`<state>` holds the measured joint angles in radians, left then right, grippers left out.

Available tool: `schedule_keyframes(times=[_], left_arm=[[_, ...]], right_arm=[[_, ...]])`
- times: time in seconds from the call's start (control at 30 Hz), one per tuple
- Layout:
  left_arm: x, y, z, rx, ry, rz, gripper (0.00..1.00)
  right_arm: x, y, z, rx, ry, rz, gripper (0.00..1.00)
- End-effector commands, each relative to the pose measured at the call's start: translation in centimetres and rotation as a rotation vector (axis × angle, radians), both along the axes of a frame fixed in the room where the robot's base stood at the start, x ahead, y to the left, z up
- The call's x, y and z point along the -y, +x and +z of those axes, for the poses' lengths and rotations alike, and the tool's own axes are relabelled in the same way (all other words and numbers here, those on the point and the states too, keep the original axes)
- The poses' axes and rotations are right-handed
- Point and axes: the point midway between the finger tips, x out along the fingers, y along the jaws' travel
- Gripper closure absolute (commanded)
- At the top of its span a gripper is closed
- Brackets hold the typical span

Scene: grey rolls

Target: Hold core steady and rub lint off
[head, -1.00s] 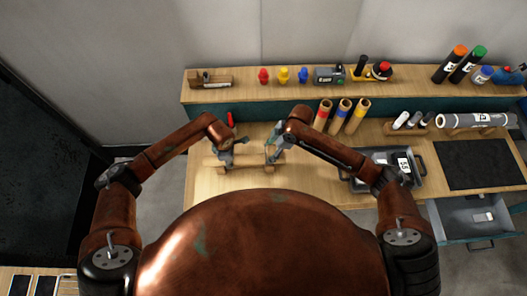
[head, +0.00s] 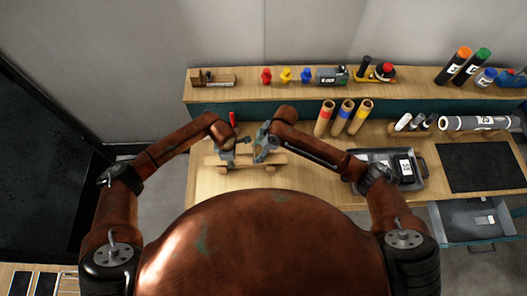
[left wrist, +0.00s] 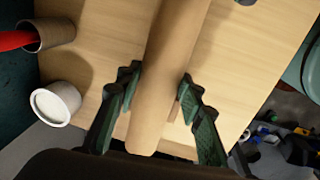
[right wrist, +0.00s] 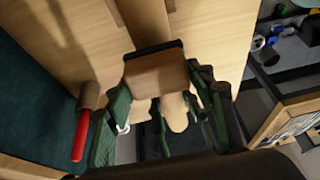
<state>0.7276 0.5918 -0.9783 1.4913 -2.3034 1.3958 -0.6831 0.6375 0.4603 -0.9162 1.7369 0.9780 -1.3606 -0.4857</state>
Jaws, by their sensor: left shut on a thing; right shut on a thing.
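A tan cardboard core (head: 276,158) lies crosswise on the wooden bench, seemingly on a low wooden stand. It also shows in the left wrist view (left wrist: 170,60). My left gripper (head: 230,156) is shut on the core near its left end, with a finger on each side (left wrist: 158,88). My right gripper (head: 262,154) is just right of it, shut on a tan block with dark edges (right wrist: 156,74). The block lies over the core and seems to touch it; the exact contact is hidden. Any lint is too small to see.
A red-handled tool (right wrist: 80,135) stands in a small holder behind the core, with a white cup (left wrist: 55,103) nearby. Striped tubes (head: 345,117), a grey tray (head: 420,165) and a black mat (head: 478,166) are to the right. A drawer (head: 470,222) stands open.

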Motion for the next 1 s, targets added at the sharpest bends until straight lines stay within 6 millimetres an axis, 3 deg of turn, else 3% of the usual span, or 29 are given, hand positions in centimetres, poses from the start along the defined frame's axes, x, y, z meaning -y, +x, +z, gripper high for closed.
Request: schedule_keyframes(times=[0.23,0.37,1.0], left_arm=[[0.1,0.0,0.0,0.001,-0.001,0.000,0.91],[0.1,0.0,0.0,0.001,-0.001,0.000,0.91],[0.0,0.0,0.0,0.001,0.000,0.000,0.91]], right_arm=[[-2.4,0.0,0.0,-0.001,0.001,0.002,0.93],[-2.1,0.1,2.2,0.003,0.001,0.002,0.93],[-2.1,0.0,7.7,0.001,0.001,0.001,0.93]])
